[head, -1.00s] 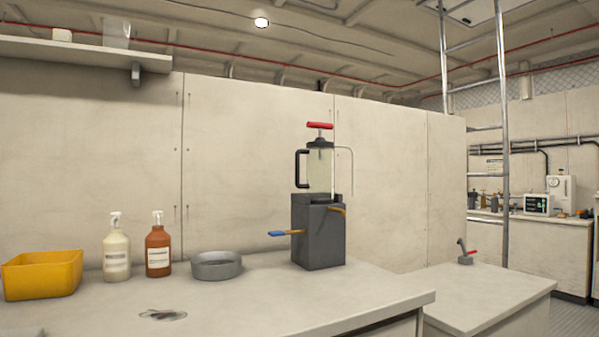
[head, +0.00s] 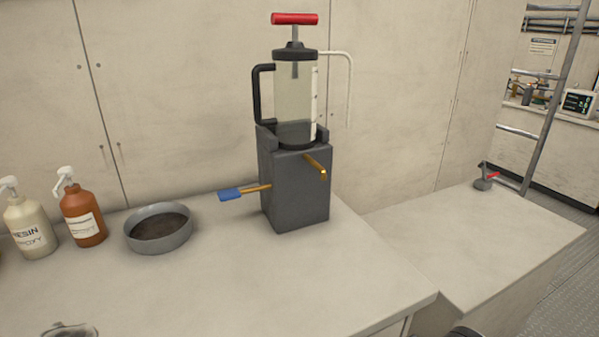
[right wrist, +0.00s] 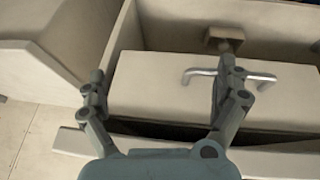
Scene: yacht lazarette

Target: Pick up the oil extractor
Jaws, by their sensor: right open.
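The oil extractor (head: 294,95) stands upright on a dark grey block (head: 300,190) on the counter. It has a clear cylinder, a red T-shaped pump handle on top, a black side handle on its left and a thin white tube on its right. The block's raised edges hide part of its base. My right gripper (right wrist: 162,75) shows only in the right wrist view. It is open and empty, its fingers spread in front of a pale drawer front. The extractor is not in that view. My left gripper is in neither view.
A blue-tipped brush (head: 240,193) and an orange-brown peg (head: 316,165) stick out from the block. A grey round pan (head: 158,228), a brown pump bottle (head: 82,210) and a resin bottle (head: 30,225) stand left. A drawer handle (right wrist: 230,75) lies near the right finger.

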